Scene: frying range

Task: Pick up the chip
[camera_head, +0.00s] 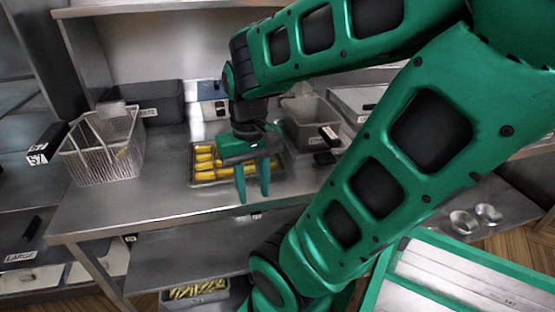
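My gripper (253,195) points down over the front edge of a metal tray on the steel counter. Its two green fingers are apart, and I see nothing held between them. Long yellow pieces (205,166) lie in rows in the tray (222,183), to the left of and behind the gripper. The gripper and wrist hide part of the tray. Several thin, pale yellow chips (198,290) lie in a grey bin on the shelf below the counter. I cannot tell which single piece is the chip.
A wire fry basket (103,145) stands on the counter at the left. A dark waste bin (150,100) and a grey container (310,118) stand behind. The counter (120,205) is clear at front left. Metal rings (475,218) lie at the right. My arm covers much of the right side.

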